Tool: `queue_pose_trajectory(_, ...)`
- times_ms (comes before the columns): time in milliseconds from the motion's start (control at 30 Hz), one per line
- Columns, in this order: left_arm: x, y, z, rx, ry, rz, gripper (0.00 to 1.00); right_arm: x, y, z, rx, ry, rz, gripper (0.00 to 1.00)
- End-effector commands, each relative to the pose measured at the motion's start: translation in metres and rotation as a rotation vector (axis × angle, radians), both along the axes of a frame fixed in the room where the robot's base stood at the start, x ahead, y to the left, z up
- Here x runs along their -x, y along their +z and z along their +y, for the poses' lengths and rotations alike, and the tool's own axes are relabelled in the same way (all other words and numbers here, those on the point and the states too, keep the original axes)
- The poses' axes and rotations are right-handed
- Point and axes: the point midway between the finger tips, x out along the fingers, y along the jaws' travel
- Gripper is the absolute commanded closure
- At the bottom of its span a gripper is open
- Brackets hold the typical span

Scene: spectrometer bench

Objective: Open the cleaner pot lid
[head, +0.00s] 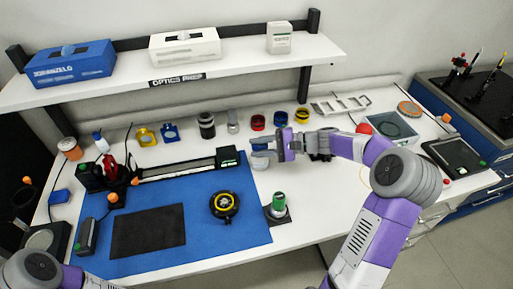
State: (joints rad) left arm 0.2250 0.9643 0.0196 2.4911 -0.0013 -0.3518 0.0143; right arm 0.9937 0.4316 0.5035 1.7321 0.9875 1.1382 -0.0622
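A small white-and-blue pot (259,161), which looks like the cleaner pot, stands at the back right edge of the blue mat (190,262). My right gripper (275,148) reaches in from the right and its fingers are at the top of this pot. The gripper and the small scale hide the lid, so I cannot tell whether it is on or whether the fingers touch it. The finger gap is also unclear. My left arm shows only at the bottom left corner, and its gripper is out of the picture.
A black-and-yellow round device (224,206) and a green-topped cylinder on a dark base (279,205) stand in front of the pot. A long rail device (185,170) lies to its left. Coloured rings (258,122) stand behind. A shelf (180,77) hangs over the back.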

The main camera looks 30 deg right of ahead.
Motion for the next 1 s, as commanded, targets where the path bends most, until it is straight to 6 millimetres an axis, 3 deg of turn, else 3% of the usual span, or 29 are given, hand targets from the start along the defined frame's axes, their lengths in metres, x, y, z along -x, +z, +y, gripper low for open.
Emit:
queue_pose_trajectory(367,-0.0004,-0.0013,-0.0001,0.0,0.0,-0.001,1.0,-0.0043,-0.0019,0.0069,0.0,-0.001,0.001,0.68)
queue_pose_trajectory(600,-0.0004,-0.0015,0.0,0.0,0.0,-0.001,1.0,-0.0042,-0.0019,0.0068,0.001,0.0,0.001,1.0)
queue_pose_trajectory(1000,-0.0003,-0.0015,-0.0001,0.0,0.0,-0.001,1.0,-0.0042,-0.0019,0.0066,0.001,0.0,0.001,1.0)
